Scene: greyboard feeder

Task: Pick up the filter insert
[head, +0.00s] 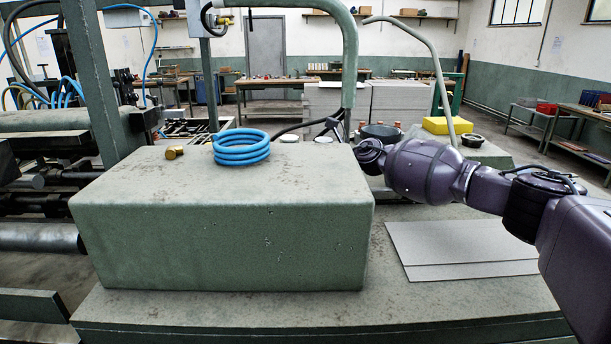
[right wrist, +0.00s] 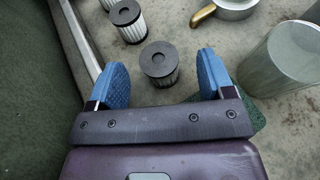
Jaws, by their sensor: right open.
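A filter insert (right wrist: 160,63), a short cylinder with a black cap and white pleated sides, stands on the surface in the right wrist view. It lies just ahead of and between the fingertips of my right gripper (right wrist: 163,75). The gripper is open and holds nothing; its blue pads are apart from the insert. A second filter insert (right wrist: 130,22) stands just beyond it, up and to the left. In the head view my right arm reaches in behind the green block, which hides the gripper and the inserts. My left gripper is not in view.
A grey-green cylinder (right wrist: 285,58) stands right of the gripper, with a pan-like metal part (right wrist: 236,8) beyond. The large green block (head: 220,235) bears a blue hose coil (head: 241,147) and a brass fitting (head: 174,153). Grey sheets (head: 450,243) lie flat at right.

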